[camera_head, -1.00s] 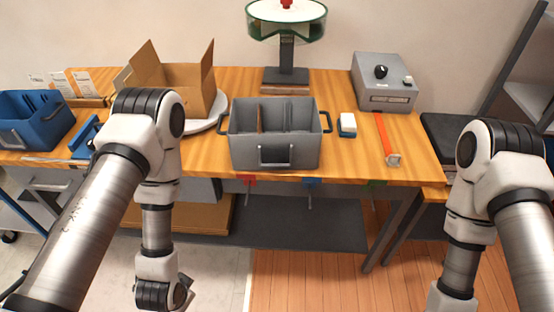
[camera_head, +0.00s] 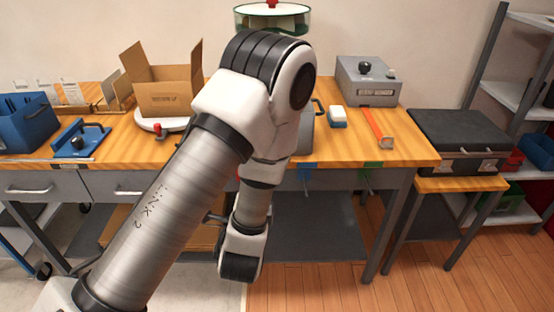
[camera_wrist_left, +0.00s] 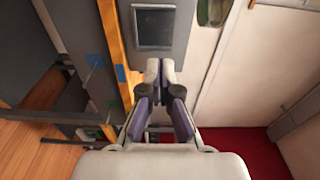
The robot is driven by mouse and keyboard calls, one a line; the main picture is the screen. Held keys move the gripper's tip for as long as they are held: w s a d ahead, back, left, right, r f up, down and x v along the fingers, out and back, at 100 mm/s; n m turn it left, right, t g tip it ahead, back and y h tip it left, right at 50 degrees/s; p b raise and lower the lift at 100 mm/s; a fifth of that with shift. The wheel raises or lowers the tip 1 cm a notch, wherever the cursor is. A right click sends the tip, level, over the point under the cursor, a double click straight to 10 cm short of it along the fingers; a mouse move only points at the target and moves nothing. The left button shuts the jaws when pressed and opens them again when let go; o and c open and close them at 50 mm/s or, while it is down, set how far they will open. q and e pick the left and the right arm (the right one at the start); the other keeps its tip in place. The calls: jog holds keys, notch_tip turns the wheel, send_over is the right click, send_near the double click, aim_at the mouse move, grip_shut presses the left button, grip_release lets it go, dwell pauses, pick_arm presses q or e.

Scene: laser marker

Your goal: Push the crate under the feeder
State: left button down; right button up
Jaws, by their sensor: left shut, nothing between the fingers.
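The grey crate is almost wholly hidden behind my left arm in the head view. Only a strip of its right side (camera_head: 306,130) and its right handle (camera_head: 319,108) show. The feeder (camera_head: 297,20), a green-rimmed drum with a red knob, is at the back of the table, and its stand is hidden by my arm. My left gripper (camera_wrist_left: 160,74) shows in the wrist view with its fingers shut and nothing between them. It points at a grey surface with a dark square, and I cannot tell what that is. My right gripper is in neither view.
An open cardboard box (camera_head: 170,95) stands on a white round plate left of my arm. A blue bin (camera_head: 28,122) and a blue fixture (camera_head: 78,140) are farther left.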

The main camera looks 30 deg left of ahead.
pick_arm(q)
jog(key=p+x, duration=0.2)
jog(key=x, duration=1.2)
jog(key=shift+w, duration=0.1)
